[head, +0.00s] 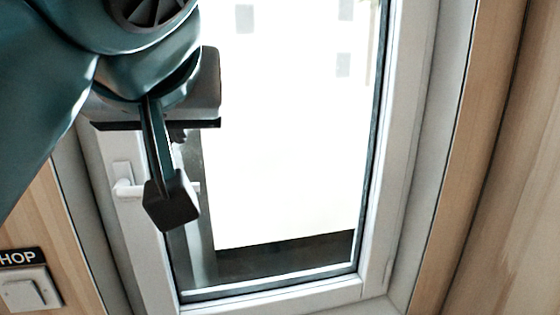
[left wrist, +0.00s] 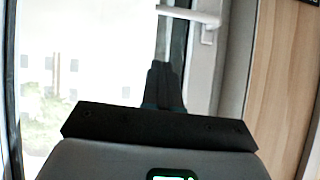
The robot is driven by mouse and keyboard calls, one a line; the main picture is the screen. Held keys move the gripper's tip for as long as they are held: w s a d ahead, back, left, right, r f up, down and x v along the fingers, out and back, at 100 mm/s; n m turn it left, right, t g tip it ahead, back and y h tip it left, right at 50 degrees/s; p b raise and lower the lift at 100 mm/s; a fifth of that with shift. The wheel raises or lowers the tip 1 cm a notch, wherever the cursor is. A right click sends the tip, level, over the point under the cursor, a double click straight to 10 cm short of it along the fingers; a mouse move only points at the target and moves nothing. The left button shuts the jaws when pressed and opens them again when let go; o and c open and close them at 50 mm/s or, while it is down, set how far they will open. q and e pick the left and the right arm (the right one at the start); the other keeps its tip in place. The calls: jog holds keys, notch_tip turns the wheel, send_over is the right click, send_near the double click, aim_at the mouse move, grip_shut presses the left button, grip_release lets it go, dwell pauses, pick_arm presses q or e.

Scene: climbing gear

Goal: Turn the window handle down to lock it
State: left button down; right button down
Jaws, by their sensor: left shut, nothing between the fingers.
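The white window handle (head: 126,189) is on the left side of the white window frame. Its lever lies about level, pointing right across the glass edge in the head view. In the left wrist view the handle (left wrist: 190,14) is at the top, its lever pointing left from its base plate. My left gripper (head: 171,202) is shut and empty, its fingers pointing down in front of the lever and hiding its middle. In the left wrist view its fingertips (left wrist: 164,68) are apart from the lever in the picture. Whether they touch the handle elsewhere cannot be told. My right gripper is not in view.
The window glass (head: 290,150) is bright, with a building outside. A light switch (head: 28,290) under a sign ending in "HOP" is on the wooden wall at lower left. Wood panelling (head: 520,200) flanks the window on the right.

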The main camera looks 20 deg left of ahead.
pick_arm(q)
jog(key=s+f+b+x, duration=0.1)
jog(key=f+x, duration=0.1)
jog(key=x, duration=1)
jog(key=shift+f+b, duration=0.3)
jog(key=shift+b, duration=0.05)
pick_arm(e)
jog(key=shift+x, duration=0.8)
pick_arm(q)
jog(key=shift+s+a+f, duration=0.1)
jog(key=shift+s+a, duration=0.15)
jog(key=shift+s, duration=0.05)
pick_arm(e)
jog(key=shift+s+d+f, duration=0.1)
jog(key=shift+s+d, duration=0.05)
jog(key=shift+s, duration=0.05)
